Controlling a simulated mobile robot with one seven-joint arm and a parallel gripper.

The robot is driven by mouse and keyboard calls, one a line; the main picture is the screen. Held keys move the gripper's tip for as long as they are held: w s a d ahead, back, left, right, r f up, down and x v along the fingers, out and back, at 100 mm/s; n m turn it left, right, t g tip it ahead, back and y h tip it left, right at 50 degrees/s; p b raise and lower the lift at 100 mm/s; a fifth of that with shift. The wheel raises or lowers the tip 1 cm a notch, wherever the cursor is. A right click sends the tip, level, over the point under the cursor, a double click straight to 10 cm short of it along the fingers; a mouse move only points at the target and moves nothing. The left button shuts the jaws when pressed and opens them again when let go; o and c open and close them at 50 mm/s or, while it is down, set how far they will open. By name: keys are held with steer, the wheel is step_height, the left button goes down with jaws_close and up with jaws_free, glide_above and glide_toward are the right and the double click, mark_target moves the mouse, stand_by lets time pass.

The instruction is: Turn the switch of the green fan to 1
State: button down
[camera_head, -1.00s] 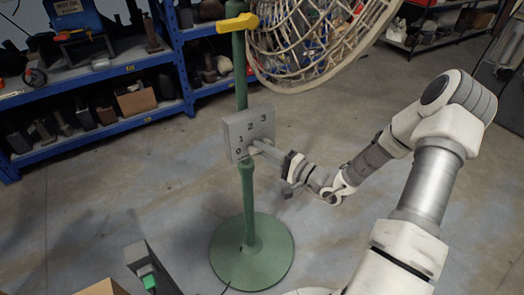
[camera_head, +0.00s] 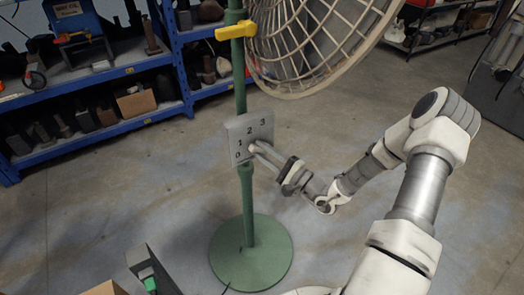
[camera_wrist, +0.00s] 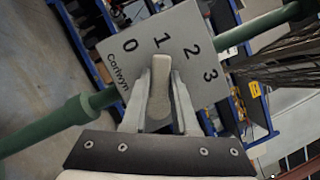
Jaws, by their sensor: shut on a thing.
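The green fan has a green pole (camera_head: 248,205) on a round green base (camera_head: 262,262), with a grey switch box (camera_head: 235,128) partway up. The box also shows in the wrist view (camera_wrist: 195,35), with the numbers 0, 1, 2 and 3 in an arc. The pale elongated switch knob (camera_wrist: 159,92) sits below them, and its far end points at the 1. My gripper (camera_wrist: 160,85) is shut on the knob, one finger on each side. In the head view my gripper (camera_head: 260,152) reaches the box from the right, and its fingers hide most of the knob.
The fan's round cage (camera_head: 315,45) hangs above my gripper, and a yellow handle (camera_head: 237,30) is on the pole. Blue shelves (camera_head: 90,80) stand behind to the left. The floor around the base is mostly clear.

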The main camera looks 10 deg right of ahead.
steer(key=c, duration=0.7)
jaws_free()
steer(key=p+v, duration=0.1)
steer(key=v, duration=1.6)
steer(key=shift+s+d+p, duration=0.15)
steer(key=shift+p, duration=0.15)
